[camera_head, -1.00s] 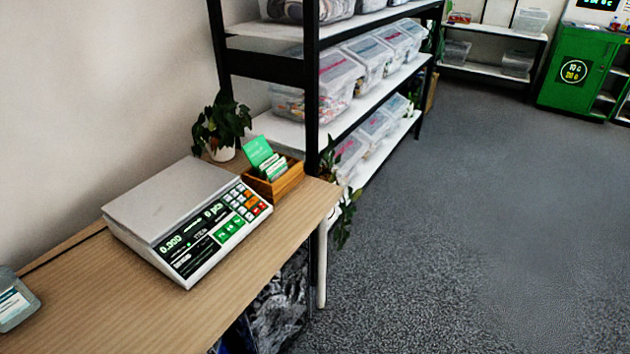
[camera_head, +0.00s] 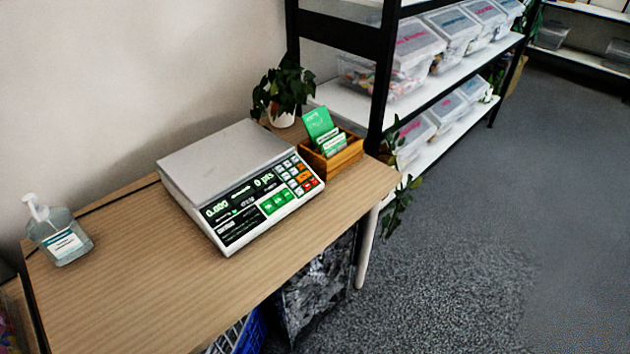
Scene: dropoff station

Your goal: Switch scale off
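The scale (camera_head: 226,158) stands on the wooden table (camera_head: 150,285), with a flat grey weighing plate on top. Its front panel (camera_head: 262,198) faces toward the lower right. The dark display is lit and reads what looks like 0.000 and 0 pts. Green, orange, red and pale keys sit on the right part of the panel. The key labels are too small to read. Neither of my grippers is in view.
A pump bottle (camera_head: 60,238) stands at the table's left. A wooden card box (camera_head: 334,155) and a potted plant (camera_head: 283,92) stand behind the scale. A shelf rack (camera_head: 384,75) with clear bins adjoins the table's far end. Open floor (camera_head: 480,270) lies to the right.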

